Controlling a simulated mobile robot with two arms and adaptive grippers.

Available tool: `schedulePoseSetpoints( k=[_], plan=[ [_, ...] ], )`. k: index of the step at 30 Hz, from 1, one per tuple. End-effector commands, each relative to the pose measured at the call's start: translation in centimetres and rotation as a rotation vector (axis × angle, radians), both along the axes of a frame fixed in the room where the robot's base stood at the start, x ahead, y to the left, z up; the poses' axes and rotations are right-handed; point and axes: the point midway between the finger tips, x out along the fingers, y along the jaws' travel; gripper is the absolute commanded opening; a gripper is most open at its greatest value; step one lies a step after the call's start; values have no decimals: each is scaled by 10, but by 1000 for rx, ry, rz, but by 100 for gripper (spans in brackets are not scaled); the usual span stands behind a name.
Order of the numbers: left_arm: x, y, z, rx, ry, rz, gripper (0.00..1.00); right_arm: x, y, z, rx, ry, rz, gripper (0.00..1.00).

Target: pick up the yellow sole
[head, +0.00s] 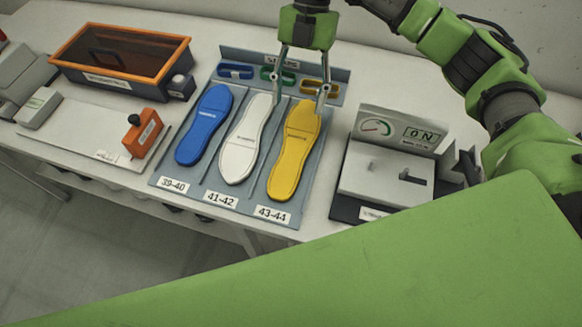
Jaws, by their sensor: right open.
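The yellow sole (291,158) lies flat in the right slot of a grey-blue rack (220,206), above the label 43-44. A white sole (243,143) lies in the middle slot and a blue sole (205,122) in the left slot. My right gripper (302,104) comes down from the top, open and empty. Its fingers are spread, one near the gap between the white and yellow soles, the other by the upper right edge of the yellow sole. I cannot tell whether the fingertips touch the sole. My left gripper is not in view.
At the rack's back are blue, green and yellow pieces (235,71). A device with a gauge (385,180) stands right of the rack. An orange-rimmed box (180,62) and an orange unit (145,138) stand to the left. The table's front edge runs just below the rack.

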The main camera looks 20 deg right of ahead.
Motion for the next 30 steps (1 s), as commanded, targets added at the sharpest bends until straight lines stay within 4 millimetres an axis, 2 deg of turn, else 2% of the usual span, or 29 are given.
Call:
schedulePoseSetpoints(
  k=[1, 4, 8, 15, 24, 30],
  plan=[
    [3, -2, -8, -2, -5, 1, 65, 0, 0, -8, 0, -1, 0, 55],
    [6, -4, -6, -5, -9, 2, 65, -2, 1, -13, -1, 1, 0, 55],
    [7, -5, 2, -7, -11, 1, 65, -10, 5, -29, -2, 5, 1, 55],
    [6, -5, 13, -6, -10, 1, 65, -24, 15, -71, 0, 4, 1, 55],
    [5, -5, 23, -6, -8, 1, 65, -33, 20, -93, 0, 3, 1, 55],
    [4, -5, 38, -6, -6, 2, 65, -45, 26, -121, 1, 4, 1, 55]
  ],
)
